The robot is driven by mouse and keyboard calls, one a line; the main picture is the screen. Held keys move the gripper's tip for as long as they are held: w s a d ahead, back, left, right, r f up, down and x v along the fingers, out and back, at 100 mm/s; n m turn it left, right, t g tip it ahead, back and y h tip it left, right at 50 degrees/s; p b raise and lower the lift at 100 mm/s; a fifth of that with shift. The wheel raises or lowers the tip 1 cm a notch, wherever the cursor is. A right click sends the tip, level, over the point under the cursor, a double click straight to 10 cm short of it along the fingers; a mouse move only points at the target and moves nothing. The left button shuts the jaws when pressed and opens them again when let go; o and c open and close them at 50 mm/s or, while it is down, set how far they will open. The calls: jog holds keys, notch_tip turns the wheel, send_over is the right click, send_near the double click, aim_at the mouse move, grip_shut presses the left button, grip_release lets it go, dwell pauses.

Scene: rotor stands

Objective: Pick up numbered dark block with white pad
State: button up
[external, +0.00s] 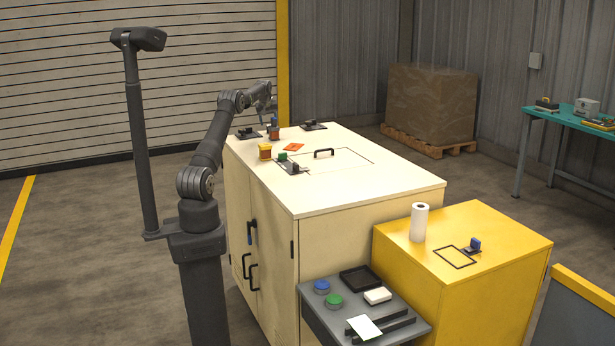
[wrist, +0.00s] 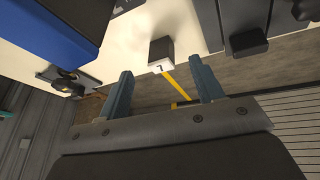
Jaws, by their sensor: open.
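In the wrist view a small dark block (wrist: 160,50) shows a white pad (wrist: 160,68) with a dark mark on it, perhaps a digit. It stands on the cream top near its edge. My gripper (wrist: 162,74) is open, and its two blue-grey fingers point toward the block. The block appears between and beyond the fingertips, with nothing held. In the external view my gripper (external: 269,104) is above the far left of the cream cabinet (external: 370,190). I cannot clearly pick out the block there.
Dark stands (external: 248,133) and (external: 313,125) sit near the cabinet's far edge. A large blue thing (wrist: 58,28) looms close in the wrist view.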

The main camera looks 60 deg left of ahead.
jog(key=shift+a+x, duration=0.1)
jog(key=shift+x, duration=1.2)
jog(key=shift+a+x, duration=0.15)
jog(key=shift+x, duration=1.1)
jog(key=shift+r, duration=0.15)
jog(key=shift+c, duration=0.2)
grip_shut()
